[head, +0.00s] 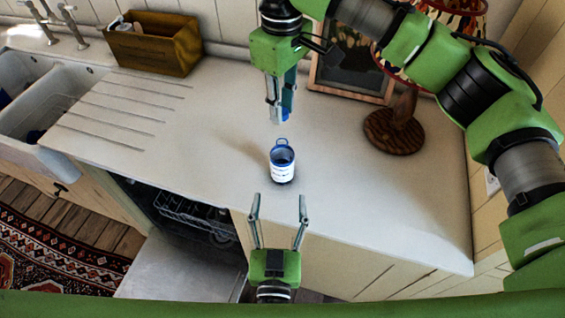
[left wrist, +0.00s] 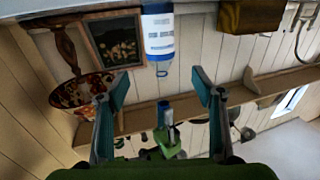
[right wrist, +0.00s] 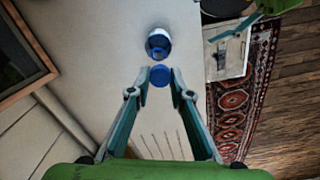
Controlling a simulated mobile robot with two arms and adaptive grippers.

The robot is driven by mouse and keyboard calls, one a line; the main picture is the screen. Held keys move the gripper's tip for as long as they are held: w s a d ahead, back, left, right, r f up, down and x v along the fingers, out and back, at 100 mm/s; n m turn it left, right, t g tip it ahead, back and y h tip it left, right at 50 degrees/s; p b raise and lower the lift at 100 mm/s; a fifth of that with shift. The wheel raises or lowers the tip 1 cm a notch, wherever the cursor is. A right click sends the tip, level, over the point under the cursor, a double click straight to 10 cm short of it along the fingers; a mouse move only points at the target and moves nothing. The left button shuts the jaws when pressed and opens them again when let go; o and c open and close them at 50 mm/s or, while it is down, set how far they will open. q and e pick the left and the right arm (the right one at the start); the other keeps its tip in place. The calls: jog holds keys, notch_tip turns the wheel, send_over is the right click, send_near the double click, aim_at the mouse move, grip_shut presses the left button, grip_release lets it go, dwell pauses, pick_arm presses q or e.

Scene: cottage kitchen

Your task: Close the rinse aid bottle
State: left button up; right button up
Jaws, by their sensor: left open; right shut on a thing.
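The rinse aid bottle (head: 283,170) stands upright on the white counter, white with blue bands and an open blue top with a thin blue loop. It shows in the left wrist view (left wrist: 158,38) and the right wrist view (right wrist: 157,42). My right gripper (head: 277,118) points down above and behind the bottle. It is shut on a round blue cap (right wrist: 160,76), apart from the bottle. The cap also shows in the left wrist view (left wrist: 166,110). My left gripper (head: 278,202) is open and empty in front of the bottle, its fingers pointing toward it.
A framed picture (head: 352,62) and a lamp with a wooden base (head: 394,131) stand at the back right. A wooden box (head: 153,45) stands at the back left beside the sink (head: 62,95). An open dishwasher (head: 190,215) is below the counter. The counter around the bottle is clear.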

aim_at(281, 167)
pick_arm(q)
jog(key=w, duration=1.2)
jog(key=shift+w+d+f, duration=0.1)
jog(key=shift+w+d, duration=0.1)
jog(key=shift+d, duration=0.1)
pick_arm(e)
jog(key=shift+w+f, duration=0.1)
jog(key=shift+w, duration=0.15)
pick_arm(q)
jog(key=c, duration=1.7)
pick_arm(e)
jog(key=shift+f, duration=2.5)
jog(key=shift+f, duration=0.9)
pick_arm(q)
grip_shut()
pick_arm(e)
jog(key=shift+f, duration=0.55)
